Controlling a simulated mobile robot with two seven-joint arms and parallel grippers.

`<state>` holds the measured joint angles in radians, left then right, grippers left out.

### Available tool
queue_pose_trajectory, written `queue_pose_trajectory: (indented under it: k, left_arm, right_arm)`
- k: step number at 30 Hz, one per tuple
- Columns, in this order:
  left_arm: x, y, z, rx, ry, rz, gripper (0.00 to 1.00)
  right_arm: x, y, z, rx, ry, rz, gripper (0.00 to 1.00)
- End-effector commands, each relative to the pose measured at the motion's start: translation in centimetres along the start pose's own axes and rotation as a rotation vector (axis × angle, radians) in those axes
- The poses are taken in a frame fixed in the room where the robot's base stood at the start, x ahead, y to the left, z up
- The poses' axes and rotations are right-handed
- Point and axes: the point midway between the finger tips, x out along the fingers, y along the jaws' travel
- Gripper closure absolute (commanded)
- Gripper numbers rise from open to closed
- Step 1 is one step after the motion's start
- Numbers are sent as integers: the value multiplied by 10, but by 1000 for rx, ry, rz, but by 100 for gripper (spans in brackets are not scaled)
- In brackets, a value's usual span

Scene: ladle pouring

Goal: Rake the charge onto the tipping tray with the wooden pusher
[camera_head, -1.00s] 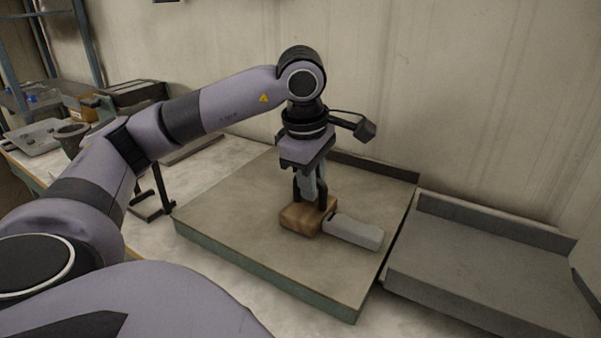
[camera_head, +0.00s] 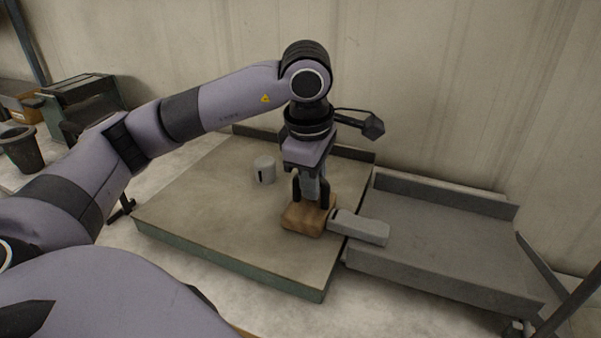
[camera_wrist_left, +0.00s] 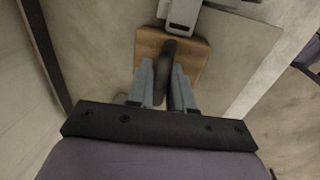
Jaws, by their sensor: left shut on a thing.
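My left gripper (camera_head: 311,197) is shut on the dark upright handle of the wooden pusher (camera_head: 304,219), whose block rests on the raised platform (camera_head: 205,195) near its right edge. In the left wrist view the fingers (camera_wrist_left: 161,88) flank the handle above the pusher (camera_wrist_left: 197,57). A grey bar (camera_head: 362,229), apparently the charge, lies against the block's right side. Its right part reaches past the platform edge over the grey tipping tray (camera_head: 440,225). The bar's near end also shows in the wrist view (camera_wrist_left: 183,14). My right gripper is not in view.
A short grey cylinder (camera_head: 265,169) with a dark slot stands on the platform behind and left of the pusher. The tray has a raised back wall. A dark bucket (camera_head: 22,150) stands at far left. The wall is close behind the platform.

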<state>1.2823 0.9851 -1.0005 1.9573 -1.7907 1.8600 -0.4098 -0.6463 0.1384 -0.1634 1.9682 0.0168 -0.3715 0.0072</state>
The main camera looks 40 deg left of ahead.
Motion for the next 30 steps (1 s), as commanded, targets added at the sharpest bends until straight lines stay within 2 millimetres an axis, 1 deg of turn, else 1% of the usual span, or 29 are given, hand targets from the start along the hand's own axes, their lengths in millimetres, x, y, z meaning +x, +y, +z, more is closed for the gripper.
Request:
queue_pose_trajectory:
  k: [3, 30]
  left_arm:
    - [-1, 0, 11, 2, -3, 0, 100]
    - [-1, 1, 83, 1, -3, 1, 100]
  right_arm:
    - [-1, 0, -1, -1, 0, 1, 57]
    - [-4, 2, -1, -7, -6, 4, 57]
